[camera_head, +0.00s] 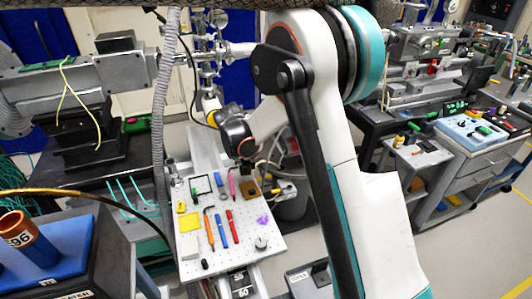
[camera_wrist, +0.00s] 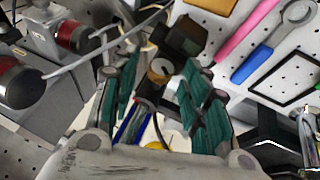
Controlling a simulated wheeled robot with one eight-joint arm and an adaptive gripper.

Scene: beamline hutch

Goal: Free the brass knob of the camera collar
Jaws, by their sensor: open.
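In the wrist view, my gripper (camera_wrist: 160,80) is open, with one teal-padded finger on each side of a small round brass-coloured part (camera_wrist: 160,71), which looks like the knob. A gap shows between this part and each finger, and I cannot tell how deep it sits between them. A dark block (camera_wrist: 182,40), perhaps the camera or its collar, lies just behind it. In the head view, my gripper (camera_head: 245,151) is small and dark above the far part of the perforated board; the knob cannot be made out there.
The perforated board (camera_head: 225,262) holds a pink marker (camera_head: 231,183), a brown block (camera_head: 250,188), a red pen (camera_head: 232,228) and other tools. In the wrist view, red-banded cylinders (camera_wrist: 75,36) stand at left, and a thin grey rod (camera_wrist: 95,52) crosses towards the gripper.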

